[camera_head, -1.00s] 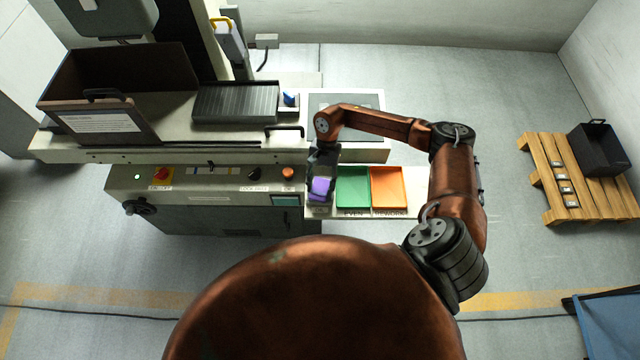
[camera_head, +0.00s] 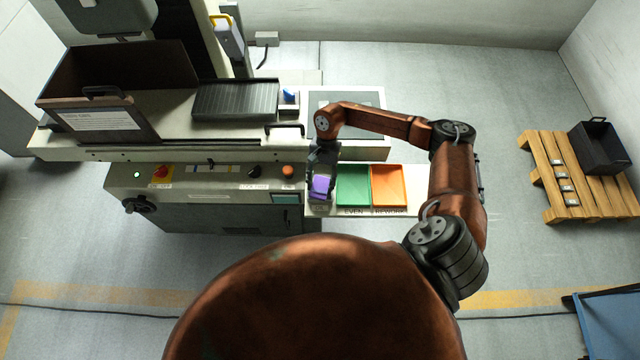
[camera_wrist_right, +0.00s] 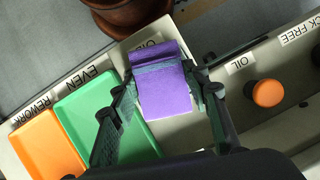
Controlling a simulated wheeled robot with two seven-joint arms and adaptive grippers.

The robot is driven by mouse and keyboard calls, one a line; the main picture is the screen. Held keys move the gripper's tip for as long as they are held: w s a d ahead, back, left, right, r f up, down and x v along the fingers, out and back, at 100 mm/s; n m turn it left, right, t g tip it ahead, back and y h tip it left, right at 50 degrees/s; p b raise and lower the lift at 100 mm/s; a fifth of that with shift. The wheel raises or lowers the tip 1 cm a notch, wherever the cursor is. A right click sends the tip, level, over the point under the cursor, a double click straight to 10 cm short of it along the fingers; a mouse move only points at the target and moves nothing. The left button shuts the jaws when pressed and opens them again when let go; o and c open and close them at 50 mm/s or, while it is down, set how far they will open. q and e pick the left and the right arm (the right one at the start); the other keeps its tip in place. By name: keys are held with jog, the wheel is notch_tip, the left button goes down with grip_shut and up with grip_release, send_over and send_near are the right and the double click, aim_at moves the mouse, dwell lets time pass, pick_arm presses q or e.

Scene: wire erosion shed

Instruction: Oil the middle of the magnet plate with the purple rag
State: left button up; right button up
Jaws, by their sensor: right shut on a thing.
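The purple rag (camera_head: 320,187) is a folded pad with a darker band, at the near left end of the side shelf. My right gripper (camera_head: 322,168) is over it, pointing down. In the right wrist view the rag (camera_wrist_right: 163,90) sits between the two fingers of the gripper (camera_wrist_right: 160,85), which is shut on it. I cannot tell whether the rag is clear of the surface below. The magnet plate (camera_head: 236,100) is a dark, ribbed slab on the machine table, left of and beyond the gripper. My left gripper is out of view.
A green tray (camera_head: 353,186) and an orange tray (camera_head: 388,186) lie right of the rag. A small blue-topped item (camera_head: 289,96) stands right of the plate, a dark bin (camera_head: 115,95) left of it. The machine's front panel has several knobs, including an orange one (camera_head: 288,171).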

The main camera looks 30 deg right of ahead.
aim_at(320, 185)
jog(key=shift+f+b, duration=0.3)
jog(key=shift+f, duration=0.05)
jog(key=shift+s+f+b, duration=0.1)
jog(key=shift+b, duration=0.3)
dwell(2.1)
jog(key=shift+r+p, duration=1.1)
jog(key=shift+r, duration=2.5)
